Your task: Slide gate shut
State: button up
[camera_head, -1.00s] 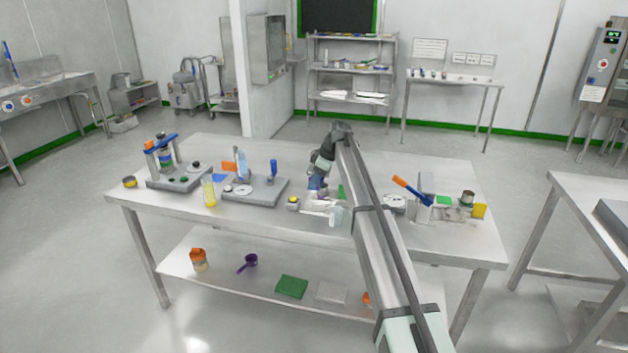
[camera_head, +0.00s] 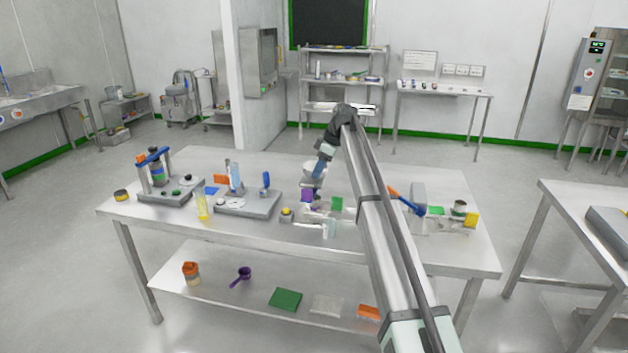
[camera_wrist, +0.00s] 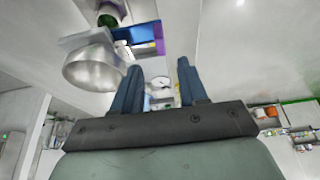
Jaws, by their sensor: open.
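In the wrist view a shiny metal funnel-shaped hopper (camera_wrist: 92,68) is at the upper left. Beside it is a flat blue piece with a purple edge (camera_wrist: 140,38), which may be the slide gate; I cannot tell how far in it sits. My gripper (camera_wrist: 159,66) is open, its two dark blue fingers apart with nothing between them. The hopper and the blue piece lie past the left finger. In the head view my gripper (camera_head: 319,171) hangs over the middle of the table, by the pale hopper (camera_head: 313,166) and a purple piece (camera_head: 307,195). My gripper partly hides the hopper.
On the steel table (camera_head: 250,165), a grey-based station (camera_head: 245,203) and a clamp stand (camera_head: 158,190) are to the left. A blue-handled tool (camera_head: 406,201), a can (camera_head: 458,208) and a yellow block (camera_head: 471,220) are to the right. A green block (camera_head: 337,203) is near my gripper.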

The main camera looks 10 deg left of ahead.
jog(key=shift+v, duration=1.65)
